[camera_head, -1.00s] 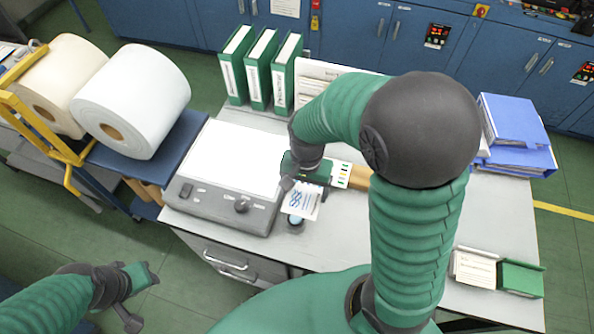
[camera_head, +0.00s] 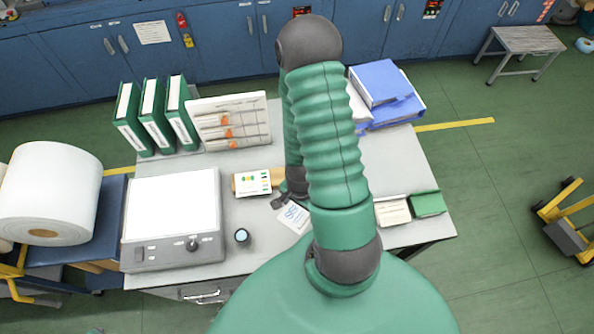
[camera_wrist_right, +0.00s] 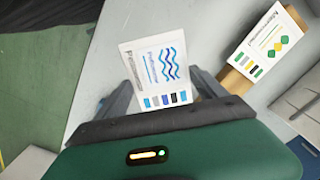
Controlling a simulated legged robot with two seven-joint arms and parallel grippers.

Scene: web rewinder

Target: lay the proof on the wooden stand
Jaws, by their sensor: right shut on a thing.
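The proof, a white card with blue wavy lines and colour patches (camera_wrist_right: 160,72), is gripped between the fingers of my right gripper (camera_wrist_right: 163,85). In the head view the proof (camera_head: 292,217) shows partly beside my right arm, at the right gripper (camera_head: 284,203). A tan wooden piece, seemingly the stand (camera_wrist_right: 236,82), lies to the right in the wrist view. A second card with green and yellow diamonds (camera_wrist_right: 264,45) rests on it. In the head view the wooden stand (camera_head: 234,185) shows left of the gripper, mostly covered by that card (camera_head: 252,183). My left gripper is out of view.
A light box (camera_head: 170,205) stands left on the table, with a small blue-topped cup (camera_head: 241,236) beside it. Green binders (camera_head: 152,115) and a card rack (camera_head: 230,120) stand behind. Blue folders (camera_head: 385,90) and a green box (camera_head: 428,203) are right. Some tabletop near the cup is clear.

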